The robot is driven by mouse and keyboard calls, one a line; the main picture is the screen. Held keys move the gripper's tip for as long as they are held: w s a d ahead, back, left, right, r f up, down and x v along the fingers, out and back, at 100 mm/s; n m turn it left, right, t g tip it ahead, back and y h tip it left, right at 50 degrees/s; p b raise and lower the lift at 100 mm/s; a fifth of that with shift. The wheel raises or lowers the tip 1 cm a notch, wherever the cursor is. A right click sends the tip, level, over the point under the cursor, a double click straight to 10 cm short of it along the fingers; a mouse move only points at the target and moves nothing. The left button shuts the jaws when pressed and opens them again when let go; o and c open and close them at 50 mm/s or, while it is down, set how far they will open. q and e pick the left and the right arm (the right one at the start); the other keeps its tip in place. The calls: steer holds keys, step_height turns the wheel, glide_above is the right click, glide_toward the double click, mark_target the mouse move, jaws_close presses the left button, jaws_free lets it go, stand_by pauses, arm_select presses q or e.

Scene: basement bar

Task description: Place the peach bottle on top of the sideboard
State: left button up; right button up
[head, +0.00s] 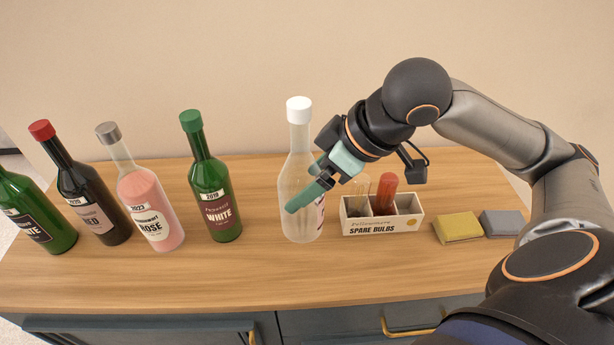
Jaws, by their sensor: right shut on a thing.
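A clear, pale bottle with a white cap (296,150) is upright over the wooden top of the sideboard (150,285). It looks like the peach bottle, but its label is mostly turned away and hidden. My right gripper (308,190) reaches in from the right and is shut on this bottle around its body. The bottle's base appears to be at the sideboard top; I cannot tell whether it touches. My left gripper is not in view.
Left of it stand a green bottle with a green cap (214,185), a pink rosé bottle (148,205), a dark red-wine bottle (90,200) and another green bottle (35,215). Close right is a spare bulbs box (382,228), then yellow (458,227) and grey (500,223) blocks. The front strip is clear.

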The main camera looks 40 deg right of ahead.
steer(key=w+d+f+b, duration=0.1)
steer(key=w+d+f, duration=0.1)
steer(key=f, duration=0.3)
steer(key=w+d+f+b, duration=0.1)
steer(key=w+f, duration=0.3)
steer(key=shift+d+f, duration=0.35)
steer(key=shift+f, duration=0.05)
steer(key=shift+w+f, duration=0.1)
steer(key=shift+f, duration=0.05)
steer(key=o, duration=1.5)
